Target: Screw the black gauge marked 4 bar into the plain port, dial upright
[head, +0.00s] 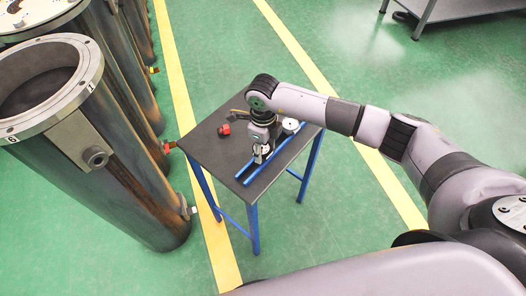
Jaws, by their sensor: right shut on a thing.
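My right gripper (262,153) is low over the dark-topped small table (215,150), at the blue rails (268,162). It is shut on a small item, likely a gauge; the fingers hide most of it and I can read no marking. A gauge with a white round face (290,125) sits on the rails just behind and to the right of the gripper. Its figures are too small to read. A bare round port (96,157) sticks out from a plate on the side of the large flanged cylinder (125,190) at the left. My left gripper is out of view.
A small red item (224,129) lies on the table, left of my right gripper. Green floor with yellow lines lies around the table. A grey bench (470,10) stands at the far right.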

